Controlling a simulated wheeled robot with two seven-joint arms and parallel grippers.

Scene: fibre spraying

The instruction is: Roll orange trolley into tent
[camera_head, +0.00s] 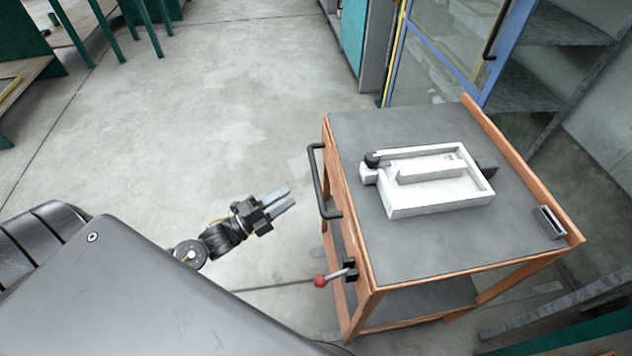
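The orange trolley (375,286) stands on the floor at the right, with a grey top, a lower shelf and orange edges. Its black handle (318,182) is on its left side, and a red-knobbed lever (321,281) sticks out below. My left gripper (291,198) points right toward the handle, apart from it and a little to its left. Its two fingers are apart with nothing between them. My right gripper is not in view. I cannot make out a tent.
A white tray-like part (436,207) and a small dark block (549,222) sit on the trolley top. A blue-framed glass door (438,60) and grey shelves (545,25) stand behind. Green-legged tables are at upper left. The floor (200,110) left of the trolley is clear.

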